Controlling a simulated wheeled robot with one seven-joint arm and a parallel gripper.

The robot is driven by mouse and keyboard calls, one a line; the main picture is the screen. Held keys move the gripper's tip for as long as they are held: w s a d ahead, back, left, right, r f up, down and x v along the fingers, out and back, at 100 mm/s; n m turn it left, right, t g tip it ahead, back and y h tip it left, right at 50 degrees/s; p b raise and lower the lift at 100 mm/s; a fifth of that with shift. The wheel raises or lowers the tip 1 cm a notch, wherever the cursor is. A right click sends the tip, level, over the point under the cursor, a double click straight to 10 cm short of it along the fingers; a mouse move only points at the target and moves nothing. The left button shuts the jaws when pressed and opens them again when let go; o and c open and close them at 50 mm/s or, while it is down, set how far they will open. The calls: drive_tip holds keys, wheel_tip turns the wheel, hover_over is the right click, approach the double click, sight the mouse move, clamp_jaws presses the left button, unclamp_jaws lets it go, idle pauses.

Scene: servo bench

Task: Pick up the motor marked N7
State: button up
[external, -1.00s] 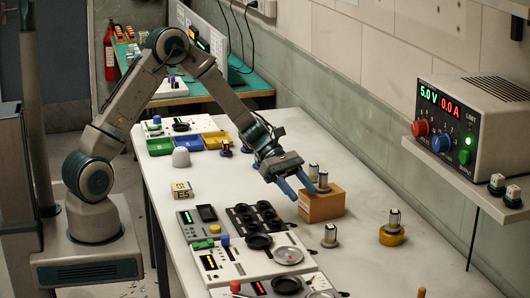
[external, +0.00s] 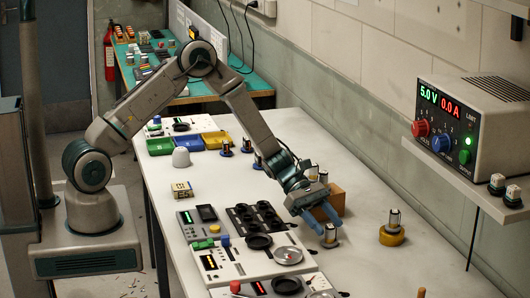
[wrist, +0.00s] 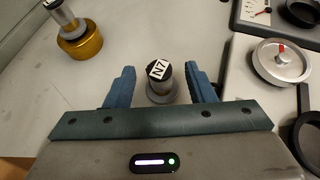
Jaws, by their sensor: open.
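The motor marked N7 (wrist: 160,80) stands upright on the bench in the wrist view, its white label facing up. It also shows in the external view (external: 329,238). My gripper (wrist: 160,84) is open, with one blue finger on each side of the motor. Gaps show between the fingers and the motor. In the external view my gripper (external: 325,224) reaches down to the motor, and a finger hides part of it.
A cardboard box (external: 336,198) is behind my gripper. A test panel (external: 235,262) with a silver dish (wrist: 281,60) lies to the left. The power supply shelf (external: 480,200) is at the right.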

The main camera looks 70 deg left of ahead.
clamp_jaws()
drive_tip(key=shift+r, duration=0.1)
